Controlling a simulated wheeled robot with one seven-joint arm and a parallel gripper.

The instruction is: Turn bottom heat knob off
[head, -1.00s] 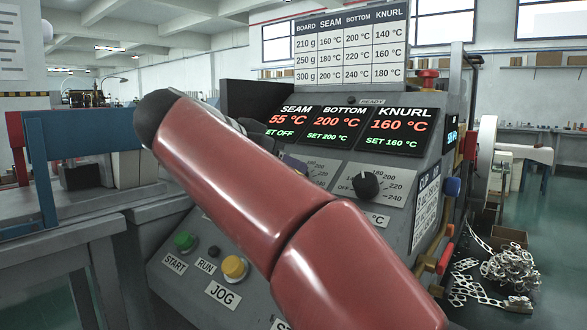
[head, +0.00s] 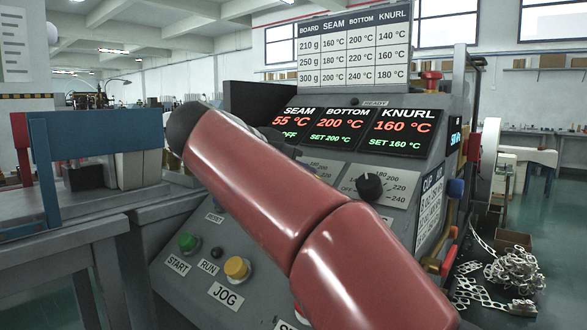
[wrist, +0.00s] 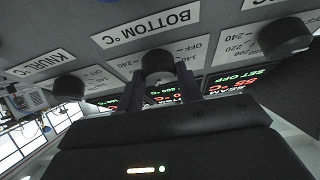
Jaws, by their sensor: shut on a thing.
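The bottom heat knob (wrist: 157,64) is dark and round, under an upside-down BOTTOM °C label in the wrist view. My gripper (wrist: 158,80) has one finger on each side of it and is shut on it. The knob's pointer setting cannot be made out. The bottom display (head: 341,128) reads 200 °C, SET 200 °C.
The knurl knob (head: 369,187) is right of my arm; in the wrist view the seam knob (wrist: 285,38) is on the other side. START (head: 188,242) and JOG (head: 237,268) buttons sit below my arm. Metal scrap (head: 505,270) lies at right.

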